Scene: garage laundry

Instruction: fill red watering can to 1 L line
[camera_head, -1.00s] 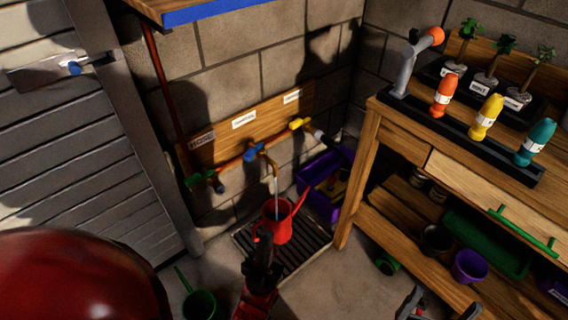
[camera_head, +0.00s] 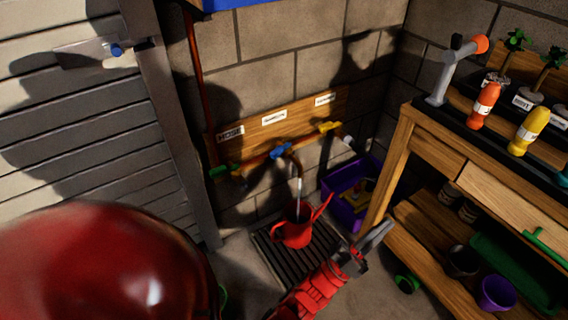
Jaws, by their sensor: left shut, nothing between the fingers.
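The red watering can (camera_head: 293,233) stands upright on the dark drain grate (camera_head: 277,258) below the copper spout (camera_head: 297,164). A pale stream runs from the spout into the can's top. The blue tap handle (camera_head: 281,151) is the middle one on the pipe. The water level and the 1 L line cannot be made out. My left gripper (camera_head: 378,236) is shut and empty, in front of and to the right of the can, apart from it in the picture. My right gripper is not in view.
A green handle (camera_head: 223,171) and a yellow handle (camera_head: 329,127) flank the blue one. A purple crate (camera_head: 347,206) stands right of the grate. The wooden workbench (camera_head: 392,165) fills the right side. A large red rounded shape covers the lower left.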

